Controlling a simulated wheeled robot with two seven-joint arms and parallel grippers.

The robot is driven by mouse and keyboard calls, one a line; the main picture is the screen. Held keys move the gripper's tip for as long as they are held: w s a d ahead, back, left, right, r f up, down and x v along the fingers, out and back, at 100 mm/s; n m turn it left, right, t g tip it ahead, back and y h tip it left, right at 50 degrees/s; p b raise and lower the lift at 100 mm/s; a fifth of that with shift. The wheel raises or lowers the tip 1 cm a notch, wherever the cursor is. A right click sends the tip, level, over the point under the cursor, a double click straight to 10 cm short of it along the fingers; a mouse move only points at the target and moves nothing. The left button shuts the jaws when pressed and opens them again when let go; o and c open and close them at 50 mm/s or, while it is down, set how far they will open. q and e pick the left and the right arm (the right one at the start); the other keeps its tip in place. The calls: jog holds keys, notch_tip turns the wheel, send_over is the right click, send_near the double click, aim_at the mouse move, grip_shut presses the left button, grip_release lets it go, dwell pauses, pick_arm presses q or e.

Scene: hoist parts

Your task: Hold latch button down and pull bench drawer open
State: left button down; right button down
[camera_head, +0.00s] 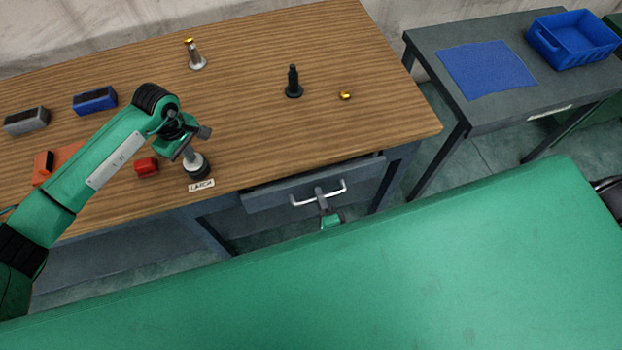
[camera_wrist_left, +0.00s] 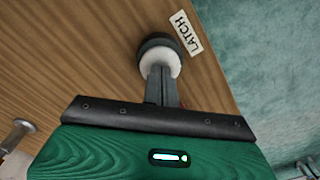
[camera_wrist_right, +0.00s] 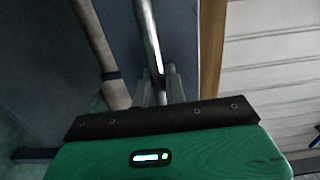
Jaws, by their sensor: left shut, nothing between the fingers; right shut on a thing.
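The latch button (camera_head: 198,171) has a dark round base and a pale top. It stands at the table's front edge beside the LATCH label (camera_head: 201,185). My left gripper (camera_head: 191,155) is shut and empty, pointing down with its tips at the button's top; in the left wrist view the tips meet the pale top (camera_wrist_left: 161,60). The grey bench drawer (camera_head: 275,196) has a silver bar handle (camera_head: 339,190); a dark gap shows between its front and the tabletop. My right gripper (camera_head: 321,194) is shut on the handle (camera_wrist_right: 147,35). Most of my right arm is hidden.
A side table (camera_head: 430,50) holds a blue bin (camera_head: 570,45).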

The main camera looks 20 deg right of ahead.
pick_arm(q)
jog(key=shift+f, duration=0.1)
pick_arm(e)
jog(key=s, duration=0.6)
dwell(0.6)
jog(key=shift+s, duration=0.1)
jog(key=c, duration=1.3)
grip_release()
jog(key=shift+s, duration=2.95)
pick_arm(q)
jog(key=shift+r+p, duration=1.1)
jog(key=shift+r, duration=2.45)
pick_arm(e)
notch_tip(320, 180, up, 2)
jog(key=shift+r, duration=0.1)
pick_arm(q)
jog(key=shift+r, duration=0.1)
